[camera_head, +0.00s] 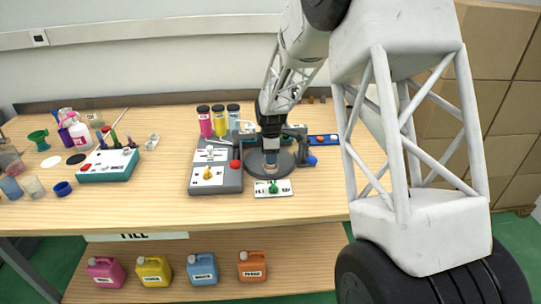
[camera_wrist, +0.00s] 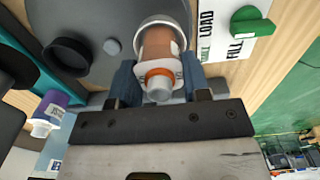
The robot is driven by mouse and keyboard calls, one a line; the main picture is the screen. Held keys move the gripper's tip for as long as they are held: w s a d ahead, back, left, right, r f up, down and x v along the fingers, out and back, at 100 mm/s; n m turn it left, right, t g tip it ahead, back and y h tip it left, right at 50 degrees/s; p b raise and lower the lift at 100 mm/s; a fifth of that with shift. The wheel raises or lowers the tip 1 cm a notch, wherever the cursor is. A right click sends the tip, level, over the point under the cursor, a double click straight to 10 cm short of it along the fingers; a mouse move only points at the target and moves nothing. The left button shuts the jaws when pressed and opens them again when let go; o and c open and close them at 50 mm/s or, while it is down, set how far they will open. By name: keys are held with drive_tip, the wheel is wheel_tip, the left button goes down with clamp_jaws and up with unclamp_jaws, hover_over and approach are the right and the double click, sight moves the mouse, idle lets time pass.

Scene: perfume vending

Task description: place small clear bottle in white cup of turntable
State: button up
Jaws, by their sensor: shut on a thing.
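The small clear bottle (camera_wrist: 162,44), with an orange ring at its neck, is held between the two blue fingers of my gripper (camera_wrist: 160,82) in the wrist view. Its far end lies within the pale rim of the white cup (camera_wrist: 148,21) on the turntable; I cannot tell how deep it sits. The grey turntable (camera_wrist: 88,14) fills the upper left there. In the head view my gripper (camera_head: 270,143) points down over the dark turntable (camera_head: 256,168), and the bottle is mostly hidden below it.
A LOAD/FILL plate with a green knob (camera_head: 273,188) lies in front of the turntable. A grey control box (camera_head: 215,178) stands left, with coloured cylinders (camera_head: 220,120) behind. A black cup (camera_wrist: 68,57) sits on the turntable. A blue-black fixture (camera_head: 306,155) stands close right.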

drive_tip(key=o, duration=0.9)
drive_tip(key=shift+r, duration=0.1)
wheel_tip(320, 180, up, 12)
drive_tip(key=shift+r, duration=0.1)
idle(0.9)
